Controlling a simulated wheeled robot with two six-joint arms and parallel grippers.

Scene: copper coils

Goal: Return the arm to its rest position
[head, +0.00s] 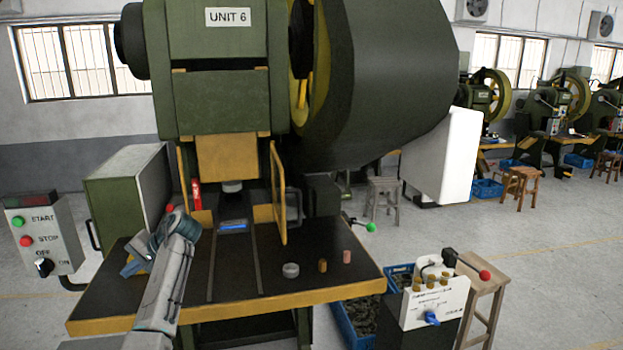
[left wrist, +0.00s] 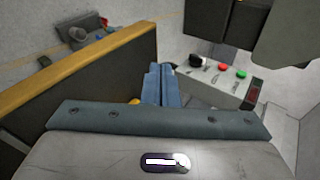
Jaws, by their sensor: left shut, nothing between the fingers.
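My left gripper (head: 133,266) is above the left part of the dark press table (head: 240,284), with my arm reaching up from the bottom left. Its blue fingers are together and hold nothing; they also show in the left wrist view (left wrist: 163,84). On the table, right of the gripper and apart from it, stand a grey ring (head: 290,270), a small copper-brown cylinder (head: 322,265) and a pinkish cylinder (head: 346,256). My right gripper is in neither view.
The green press (head: 222,100) marked UNIT 6 rises behind the table. A START/STOP control box (head: 40,235) stands at the left. A white lever box (head: 436,303), a wooden stool (head: 487,290) and a blue crate (head: 350,325) are at the right.

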